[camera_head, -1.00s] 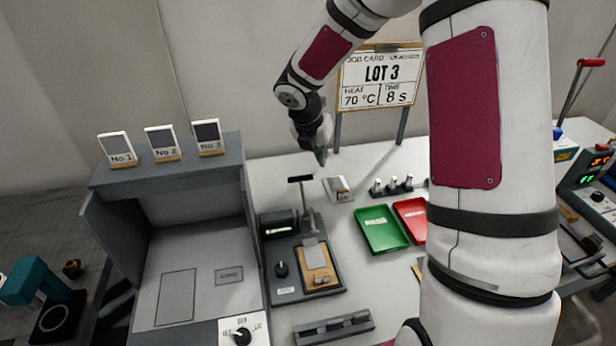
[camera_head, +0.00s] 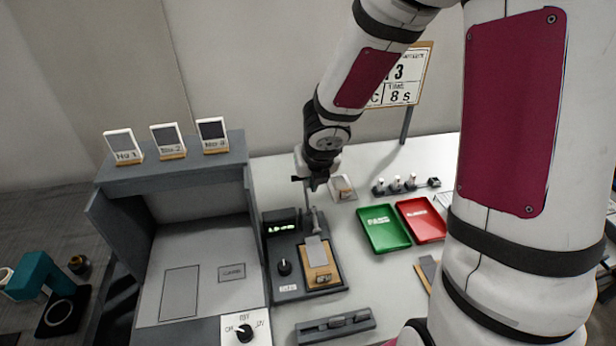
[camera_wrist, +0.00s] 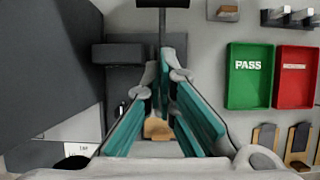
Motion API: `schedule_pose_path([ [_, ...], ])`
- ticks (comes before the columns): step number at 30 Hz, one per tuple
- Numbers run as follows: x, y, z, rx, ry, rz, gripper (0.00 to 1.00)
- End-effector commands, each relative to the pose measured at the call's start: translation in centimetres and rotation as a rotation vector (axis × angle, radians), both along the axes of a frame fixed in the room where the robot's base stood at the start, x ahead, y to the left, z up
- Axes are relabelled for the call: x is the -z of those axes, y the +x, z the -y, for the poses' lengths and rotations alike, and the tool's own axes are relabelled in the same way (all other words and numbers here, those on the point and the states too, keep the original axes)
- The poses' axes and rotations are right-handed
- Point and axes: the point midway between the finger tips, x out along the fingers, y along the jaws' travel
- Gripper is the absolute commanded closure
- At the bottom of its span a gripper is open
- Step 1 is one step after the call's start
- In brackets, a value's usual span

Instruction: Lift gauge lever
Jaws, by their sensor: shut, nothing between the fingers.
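The gauge (camera_head: 287,293) is a dark grey unit on the white table, with a lit display, a knob and an upright post at its back. A wooden-backed sample (camera_head: 319,278) lies on its plate. The dark T-shaped lever (camera_wrist: 162,30) shows at the top of the wrist view, its crossbar at the picture's upper edge. My gripper (camera_head: 313,187) is over the back of the gauge, close to the lever top, which it partly hides in the head view. In the wrist view its teal-padded fingers (camera_wrist: 166,62) converge just below the lever's stem. They are shut and empty; contact with the lever cannot be told.
A green PASS tray (camera_head: 383,229) and a red tray (camera_head: 421,220) stand right of the gauge. A grey booth (camera_head: 170,175) with several numbered cards on top stands close on the left. A slotted grey block (camera_head: 335,327) lies in front. A job-card sign stands behind.

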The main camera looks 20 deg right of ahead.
Motion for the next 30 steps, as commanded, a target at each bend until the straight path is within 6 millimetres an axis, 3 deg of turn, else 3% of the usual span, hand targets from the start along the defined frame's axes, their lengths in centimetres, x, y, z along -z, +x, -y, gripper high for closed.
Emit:
schedule_pose_path([
  [12, 4.8, 2.4, 0.5, 0.002, 0.001, 0.000, 1.00],
  [21, 5.3, 5.3, 1.1, 0.003, 0.001, 0.000, 1.00],
  [30, 5.5, 5.8, 1.2, 0.002, 0.000, 0.001, 1.00],
])
